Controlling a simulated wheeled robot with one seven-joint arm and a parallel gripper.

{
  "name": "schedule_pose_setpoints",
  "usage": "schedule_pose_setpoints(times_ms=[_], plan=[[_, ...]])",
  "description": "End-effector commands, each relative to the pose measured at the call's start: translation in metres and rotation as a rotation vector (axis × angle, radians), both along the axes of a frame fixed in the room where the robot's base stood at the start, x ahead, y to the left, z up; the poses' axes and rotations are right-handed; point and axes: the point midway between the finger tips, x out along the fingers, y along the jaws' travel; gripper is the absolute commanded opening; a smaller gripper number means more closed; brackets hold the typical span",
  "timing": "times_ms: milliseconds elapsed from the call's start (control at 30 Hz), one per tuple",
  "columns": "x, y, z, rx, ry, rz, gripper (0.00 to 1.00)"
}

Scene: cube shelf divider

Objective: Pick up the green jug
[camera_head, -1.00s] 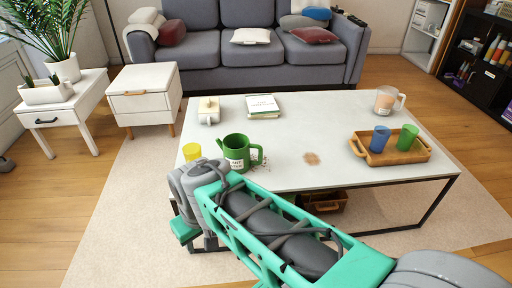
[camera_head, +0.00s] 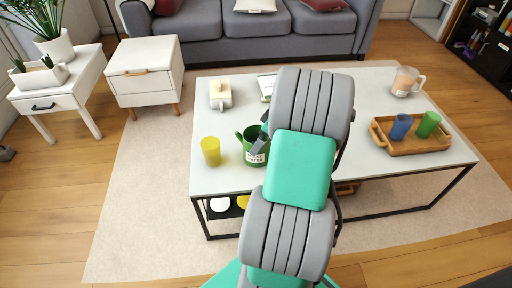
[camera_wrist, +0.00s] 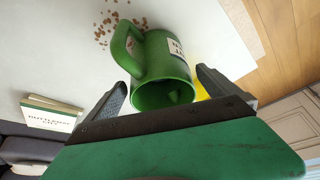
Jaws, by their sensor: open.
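The green jug (camera_head: 251,157) stands near the front left of the white coffee table (camera_head: 350,100), partly hidden by my arm in the head view. In the wrist view the jug (camera_wrist: 168,62) shows its open mouth, a white label and its handle on the left side. My gripper (camera_wrist: 161,77) is open, with one dark finger on each side of the jug. The jug lies between the fingers in the picture; I cannot tell whether either finger touches it. In the head view the fingers (camera_head: 261,137) show only partly, at the jug's rim.
A yellow cup (camera_head: 211,151) stands close left of the jug. A wooden tray (camera_head: 408,147) holds a blue and a green cup at right. Crumbs (camera_wrist: 112,24) are scattered near the jug.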

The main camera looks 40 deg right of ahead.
Motion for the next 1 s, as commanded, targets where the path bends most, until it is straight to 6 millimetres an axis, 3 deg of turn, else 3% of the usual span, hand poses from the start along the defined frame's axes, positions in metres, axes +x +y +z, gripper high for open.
schedule_pose_setpoints(times_ms=[300, 533, 1000], plan=[[0.022, 0.007, -0.045, 0.000, 0.000, -0.003, 1.00], [0.023, 0.008, -0.044, -0.001, 0.000, -0.003, 0.99], [0.024, 0.009, -0.044, -0.001, 0.001, -0.001, 0.61]])
